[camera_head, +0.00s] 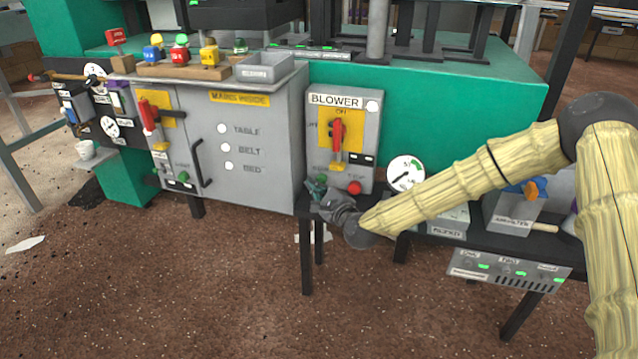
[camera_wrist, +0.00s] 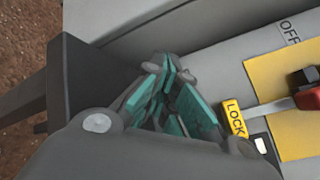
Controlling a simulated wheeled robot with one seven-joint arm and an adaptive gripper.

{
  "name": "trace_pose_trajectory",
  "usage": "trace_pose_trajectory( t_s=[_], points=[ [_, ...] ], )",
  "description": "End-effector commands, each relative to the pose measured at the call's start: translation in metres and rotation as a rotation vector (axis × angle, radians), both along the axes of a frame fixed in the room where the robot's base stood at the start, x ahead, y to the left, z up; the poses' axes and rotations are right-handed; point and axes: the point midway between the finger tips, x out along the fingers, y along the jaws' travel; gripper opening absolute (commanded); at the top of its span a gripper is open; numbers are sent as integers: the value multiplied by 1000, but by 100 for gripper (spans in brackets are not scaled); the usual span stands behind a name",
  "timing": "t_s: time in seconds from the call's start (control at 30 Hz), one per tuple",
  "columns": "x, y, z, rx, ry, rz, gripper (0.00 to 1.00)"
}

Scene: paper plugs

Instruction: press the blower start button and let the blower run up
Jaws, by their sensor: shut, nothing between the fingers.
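The grey blower box (camera_head: 316,140), labelled BLOWER, has a red lever (camera_head: 338,132) on a yellow plate, standing up towards ON. A yellow lock tag (camera_head: 337,167) hangs below it and also shows in the wrist view (camera_wrist: 234,117). The red stop button (camera_head: 354,187) is at the box's lower right. My gripper (camera_head: 315,188) is shut and empty at the lower left corner of the box. Its teal fingers (camera_wrist: 168,98) cover much of the green start button's area. I cannot tell whether they touch or press the button. A round white lamp (camera_head: 372,106) is at the box's upper right.
A white dial gauge (camera_head: 405,173) stands right of the box, its needle pointing lower left. A grey mains cabinet (camera_head: 262,150) with a handle adjoins on the left. A dark bench (camera_head: 306,255) carries grey boxes on the right. The brown floor in front is open.

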Motion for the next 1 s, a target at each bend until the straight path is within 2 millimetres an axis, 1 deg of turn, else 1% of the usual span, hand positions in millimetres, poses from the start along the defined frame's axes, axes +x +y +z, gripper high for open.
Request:
trace_pose_trajectory(
  t_s=[1.0],
  points=[
    [9, -3, 0, 0, 0, 0, 0]
  ],
)
